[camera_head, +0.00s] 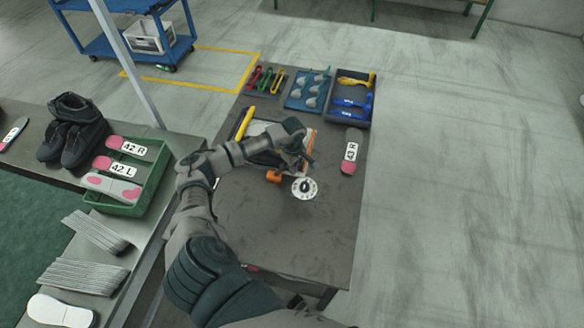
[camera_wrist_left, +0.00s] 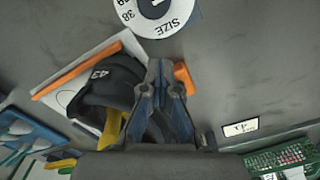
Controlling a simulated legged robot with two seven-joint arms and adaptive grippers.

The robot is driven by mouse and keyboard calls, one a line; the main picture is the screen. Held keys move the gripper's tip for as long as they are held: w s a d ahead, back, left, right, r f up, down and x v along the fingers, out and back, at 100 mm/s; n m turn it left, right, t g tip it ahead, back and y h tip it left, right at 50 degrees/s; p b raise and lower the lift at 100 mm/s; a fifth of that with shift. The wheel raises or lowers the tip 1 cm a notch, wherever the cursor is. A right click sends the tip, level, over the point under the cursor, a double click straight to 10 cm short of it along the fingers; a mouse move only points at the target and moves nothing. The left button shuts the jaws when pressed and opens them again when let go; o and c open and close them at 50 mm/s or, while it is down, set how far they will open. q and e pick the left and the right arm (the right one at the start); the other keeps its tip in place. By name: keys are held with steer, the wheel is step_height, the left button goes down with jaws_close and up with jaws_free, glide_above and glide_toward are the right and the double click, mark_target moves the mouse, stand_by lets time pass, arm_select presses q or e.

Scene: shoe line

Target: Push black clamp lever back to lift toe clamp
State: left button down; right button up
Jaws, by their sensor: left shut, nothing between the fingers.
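My left gripper (camera_head: 300,166) is over a fixture on the dark table, with its arm covering much of it. In the left wrist view the gripper (camera_wrist_left: 160,68) is shut and empty, with its fingers in front of a black piece marked 43 (camera_wrist_left: 108,82). An orange part (camera_wrist_left: 184,77) shows just right of the fingertips. A white size dial (camera_wrist_left: 165,12) lies beyond them; it also shows in the head view (camera_head: 304,188). I cannot clearly make out the black clamp lever or toe clamp, or whether the fingers touch anything. My right gripper is not in view.
A blue tray with blue and yellow tools (camera_head: 352,98), a blue holder (camera_head: 308,90) and a 43 R insole (camera_head: 350,152) lie around the fixture. A green crate (camera_head: 124,208) with insoles stands on the left table. The near part of the dark table is clear.

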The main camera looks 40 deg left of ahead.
mark_target(285, 165)
arm_select(q)
steer(key=shift+s+a+f, duration=0.1)
steer(key=shift+s+a, duration=0.25)
steer(key=shift+a, duration=0.4)
steer(key=shift+s+a+f, duration=0.1)
steer(key=shift+s+a, duration=0.2)
steer(key=shift+a, duration=0.4)
steer(key=shift+s+a+r+b, duration=0.15)
steer(key=shift+s+a+b, duration=0.15)
steer(key=shift+s+a, duration=0.55)
steer(key=shift+a, duration=0.4)
steer(key=shift+s+a, duration=0.25)
steer(key=shift+a, duration=0.4)
steer(key=shift+d, duration=0.1)
steer(key=shift+w+d, duration=0.15)
steer(key=shift+d, duration=0.05)
steer(key=shift+w+d, duration=0.3)
steer(key=shift+d, duration=0.2)
step_height(285, 165, up, 9)
steer(key=p, duration=0.5)
